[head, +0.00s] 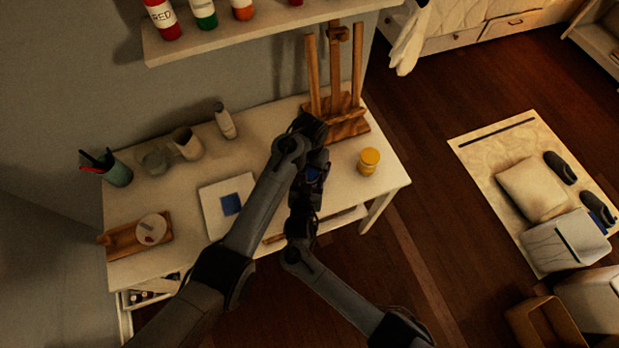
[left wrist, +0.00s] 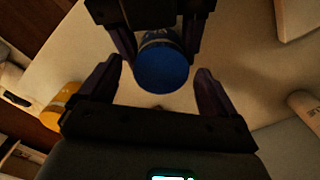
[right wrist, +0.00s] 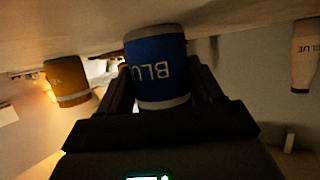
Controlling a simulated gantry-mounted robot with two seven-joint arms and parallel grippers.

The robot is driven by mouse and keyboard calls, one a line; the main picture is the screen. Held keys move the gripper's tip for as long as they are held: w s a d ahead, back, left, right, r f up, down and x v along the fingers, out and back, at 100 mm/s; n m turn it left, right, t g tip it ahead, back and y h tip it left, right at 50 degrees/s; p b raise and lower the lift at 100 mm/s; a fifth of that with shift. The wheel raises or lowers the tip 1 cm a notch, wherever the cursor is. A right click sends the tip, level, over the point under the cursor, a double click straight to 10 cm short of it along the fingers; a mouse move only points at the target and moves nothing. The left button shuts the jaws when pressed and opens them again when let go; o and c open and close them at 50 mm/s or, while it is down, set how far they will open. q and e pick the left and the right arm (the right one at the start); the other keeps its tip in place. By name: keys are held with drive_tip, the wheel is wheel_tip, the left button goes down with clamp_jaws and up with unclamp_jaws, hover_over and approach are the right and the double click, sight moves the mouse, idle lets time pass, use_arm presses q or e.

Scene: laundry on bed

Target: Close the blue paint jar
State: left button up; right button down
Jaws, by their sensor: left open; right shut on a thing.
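The blue paint jar shows between the grippers in the head view (head: 313,175), partly hidden by them. In the right wrist view the jar (right wrist: 158,72) has a blue label reading "BLU", upside down in the picture. My right gripper (right wrist: 162,85) is shut on its sides. In the left wrist view the jar's round blue end (left wrist: 163,70) faces the camera. My left gripper (left wrist: 156,78) is open, its fingers on either side of that end with visible gaps. I cannot tell whether the blue end is a lid or open paint.
A yellow jar (head: 369,162) stands on the white desk (head: 283,118), right of the grippers. A wooden easel (head: 337,110) stands behind. A canvas with a blue square (head: 213,222), a wooden tray (head: 118,242), cups and a brush holder (head: 118,174) lie to the left.

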use_arm(q)
drive_tip(key=shift+r, duration=3.75)
use_arm(e)
drive_tip(key=shift+c, duration=0.5)
unclamp_jaws()
use_arm(q)
drive_tip(key=shift+r+p, duration=0.9)
drive_tip(key=shift+p, duration=0.05)
use_arm(e)
drive_tip(key=v, duration=1)
drive_tip(key=shift+s+r, duration=0.1)
drive_tip(key=shift+s, duration=0.3)
